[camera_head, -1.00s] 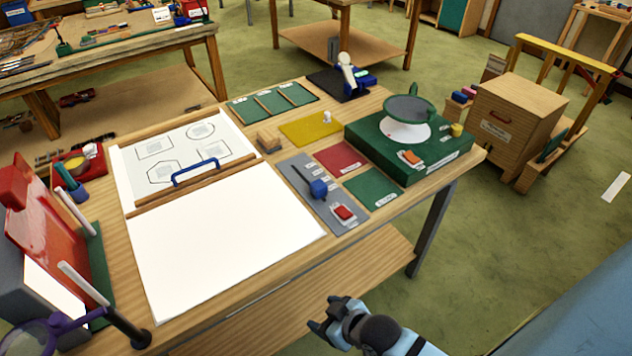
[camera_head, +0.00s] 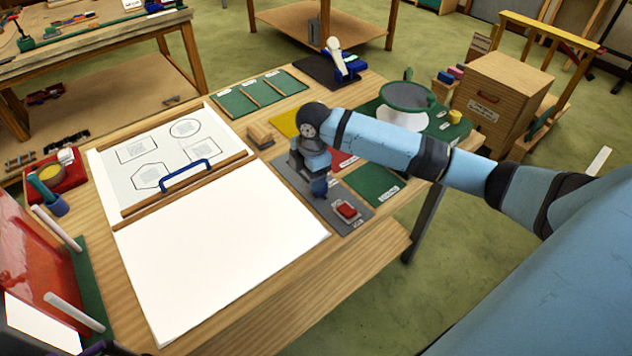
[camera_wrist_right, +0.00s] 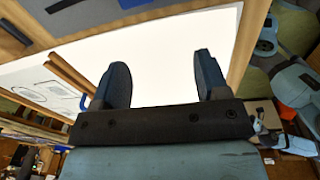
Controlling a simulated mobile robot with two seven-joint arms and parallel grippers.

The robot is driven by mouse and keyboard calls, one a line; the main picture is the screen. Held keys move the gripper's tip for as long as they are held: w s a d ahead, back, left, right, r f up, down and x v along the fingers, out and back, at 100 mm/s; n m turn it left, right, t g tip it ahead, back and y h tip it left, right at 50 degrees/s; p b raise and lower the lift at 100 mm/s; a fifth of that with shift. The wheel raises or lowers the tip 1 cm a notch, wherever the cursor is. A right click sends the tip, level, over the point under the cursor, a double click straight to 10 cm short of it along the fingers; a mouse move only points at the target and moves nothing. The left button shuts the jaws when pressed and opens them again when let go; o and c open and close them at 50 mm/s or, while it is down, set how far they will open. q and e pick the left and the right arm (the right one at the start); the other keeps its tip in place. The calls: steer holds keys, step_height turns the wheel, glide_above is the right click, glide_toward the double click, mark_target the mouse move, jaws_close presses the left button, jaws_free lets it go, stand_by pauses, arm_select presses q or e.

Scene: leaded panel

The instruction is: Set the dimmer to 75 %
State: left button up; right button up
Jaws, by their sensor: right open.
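My right gripper (camera_head: 309,163) is above the panel's upper part, close to the blue knob, and hides the slot and most markings. I cannot tell whether it touches the knob. In the right wrist view my right gripper (camera_wrist_right: 162,78) has its two fingers apart with nothing between them; the white sheet lies behind them. Part of the grey panel (camera_wrist_right: 20,50) shows at the top left there.
A white sheet (camera_head: 215,250) and a drawing board with a blue handle (camera_head: 186,174) lie left of the panel. A green mat (camera_head: 372,185) lies to its right.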

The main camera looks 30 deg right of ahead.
mark_target(302, 176)
steer(key=w+d+r+n, duration=0.1)
steer(key=w+d+r, duration=0.2)
steer(key=d+r, duration=0.15)
steer(key=shift+g+h, duration=0.3)
steer(key=shift+g, duration=0.1)
steer(key=f, duration=0.4)
steer(key=f+p, duration=0.1)
steer(key=f, duration=0.8)
steer(key=shift+s+d+f, duration=0.15)
steer(key=shift+s+f, duration=0.1)
steer(key=shift+f, duration=0.15)
steer(key=shift+c, duration=0.5)
jaws_close()
steer(key=w, duration=0.2)
steer(key=w+b, duration=0.1)
steer(key=w, duration=0.2)
steer(key=w+b, duration=0.1)
steer(key=w, duration=0.1)
steer(key=shift+w+a+f, duration=0.1)
steer(key=shift+w+a, duration=0.2)
steer(key=shift+w, duration=0.25)
